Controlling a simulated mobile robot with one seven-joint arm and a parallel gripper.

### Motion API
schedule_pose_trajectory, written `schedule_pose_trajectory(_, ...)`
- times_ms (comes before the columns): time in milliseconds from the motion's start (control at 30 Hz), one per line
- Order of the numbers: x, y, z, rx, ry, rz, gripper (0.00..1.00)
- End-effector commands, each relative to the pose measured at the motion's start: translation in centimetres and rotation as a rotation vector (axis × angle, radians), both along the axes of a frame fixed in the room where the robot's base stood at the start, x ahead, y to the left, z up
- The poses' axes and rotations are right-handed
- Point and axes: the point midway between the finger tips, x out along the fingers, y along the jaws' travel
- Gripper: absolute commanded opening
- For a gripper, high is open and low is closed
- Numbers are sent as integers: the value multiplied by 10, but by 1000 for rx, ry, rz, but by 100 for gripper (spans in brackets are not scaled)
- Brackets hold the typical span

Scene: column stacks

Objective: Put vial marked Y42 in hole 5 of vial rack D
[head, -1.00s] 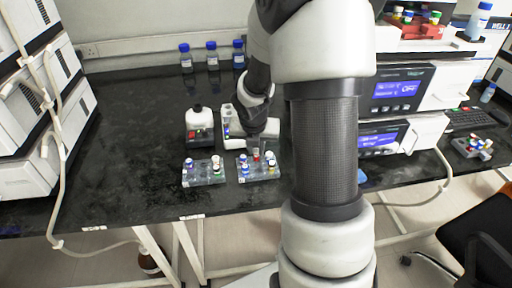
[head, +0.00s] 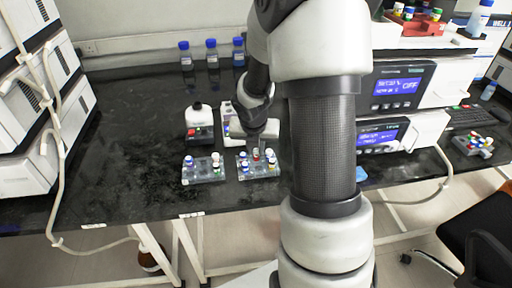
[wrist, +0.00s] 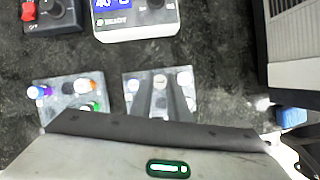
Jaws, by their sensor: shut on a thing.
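My gripper (head: 263,145) is over the right-hand of two small clear racks. It is shut, and the vial between its fingers is mostly hidden, so I cannot read its mark. In the wrist view the fingers (wrist: 160,98) reach over the right rack (wrist: 129,79), with pale caps around them. The left rack (head: 205,178) holds several vials with blue, white and green caps. Rack letters, hole numbers and vial marks are too small to read.
A small black-and-white device with a red knob (head: 198,130) and a white device with a blue display (wrist: 108,4) stand behind the racks. Blue-capped bottles (head: 211,52) stand at the back. The bench left of the racks is clear. Instruments (head: 401,90) stand at right.

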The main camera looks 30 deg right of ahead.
Motion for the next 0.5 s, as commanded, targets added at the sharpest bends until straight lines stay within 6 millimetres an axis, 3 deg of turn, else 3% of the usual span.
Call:
schedule_pose_trajectory(467,0,0,-7,0,0,1,0)
schedule_pose_trajectory(500,0,0,-7,0,0,1,19)
